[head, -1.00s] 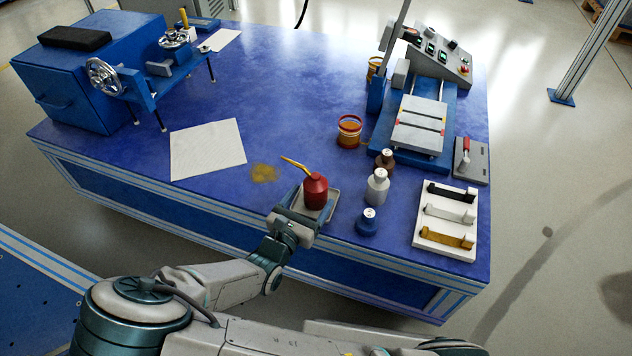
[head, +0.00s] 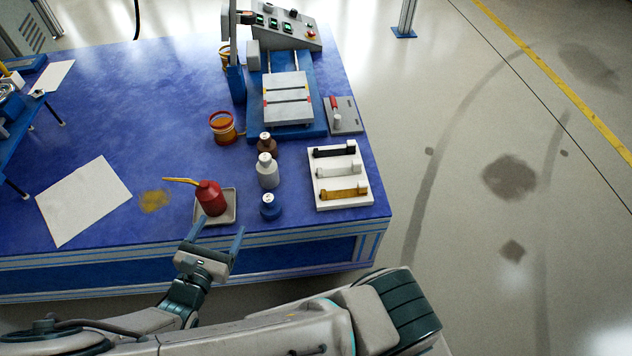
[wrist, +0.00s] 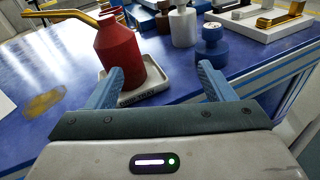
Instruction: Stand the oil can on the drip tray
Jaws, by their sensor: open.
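The red oil can (head: 211,199) with a yellow spout stands upright on the pale drip tray (head: 231,214) near the table's front edge. Its spout points left. In the wrist view the oil can (wrist: 118,58) stands on the tray (wrist: 150,88), just beyond the left finger. My gripper (head: 217,230) is open and empty in front of the tray, its fingers apart from the can. In the wrist view the open gripper (wrist: 160,82) has the tray's near part between and beyond its fingers; the left finger hides some of the tray.
A white rack (head: 328,199) is farther right. A yellow-brown stain (head: 154,201) and a white sheet (head: 83,205) lie left. An orange jar (head: 223,127) stands behind.

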